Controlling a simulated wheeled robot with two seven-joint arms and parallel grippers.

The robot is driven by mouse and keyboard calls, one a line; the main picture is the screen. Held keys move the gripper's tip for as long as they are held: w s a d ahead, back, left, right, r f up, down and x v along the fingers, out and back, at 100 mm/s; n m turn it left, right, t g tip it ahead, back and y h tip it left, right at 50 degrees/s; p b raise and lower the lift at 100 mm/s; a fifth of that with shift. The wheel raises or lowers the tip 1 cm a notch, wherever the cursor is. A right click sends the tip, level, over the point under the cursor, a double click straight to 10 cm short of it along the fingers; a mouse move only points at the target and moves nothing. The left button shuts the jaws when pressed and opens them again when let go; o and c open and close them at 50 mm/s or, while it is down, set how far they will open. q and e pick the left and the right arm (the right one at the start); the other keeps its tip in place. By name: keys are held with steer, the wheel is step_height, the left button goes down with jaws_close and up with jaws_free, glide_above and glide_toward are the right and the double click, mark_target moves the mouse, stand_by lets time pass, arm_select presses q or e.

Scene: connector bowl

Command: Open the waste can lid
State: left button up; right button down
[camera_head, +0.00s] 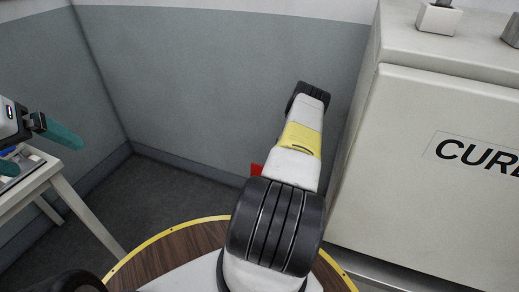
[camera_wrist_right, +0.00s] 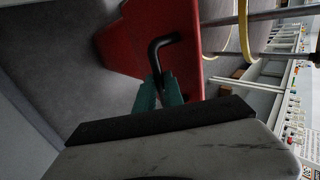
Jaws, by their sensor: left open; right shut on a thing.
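The red waste can (camera_wrist_right: 182,62) is in the right wrist view, seen at a sideways angle, with a bent black handle (camera_wrist_right: 155,52) on it. My right gripper (camera_wrist_right: 157,86) is shut on the end of this handle, its teal fingers close together. In the head view only a small red patch (camera_head: 256,169) of the can shows beside my right arm, which hides the rest and my right gripper. My left gripper (camera_head: 45,143) is open at the left edge of the head view, away from the can. I cannot tell whether the lid is raised.
A white table (camera_head: 50,181) stands at the left under my left gripper. A large pale cabinet (camera_head: 400,165) with black lettering stands close on the right. Grey walls (camera_head: 200,75) meet in a corner behind; some dark floor (camera_head: 170,190) is clear. Shelving (camera_wrist_right: 285,90) shows at the wrist view's right.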

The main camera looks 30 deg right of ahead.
steer(key=shift+d+f, duration=0.1)
steer(key=shift+d, duration=0.45)
steer(key=c, duration=1.5)
jaws_free()
steer(key=shift+w+d, duration=0.1)
steer(key=shift+o, duration=0.2)
steer(key=shift+w, duration=0.1)
steer(key=v, duration=0.7)
steer(key=shift+r, duration=0.35)
steer(key=shift+r, duration=0.1)
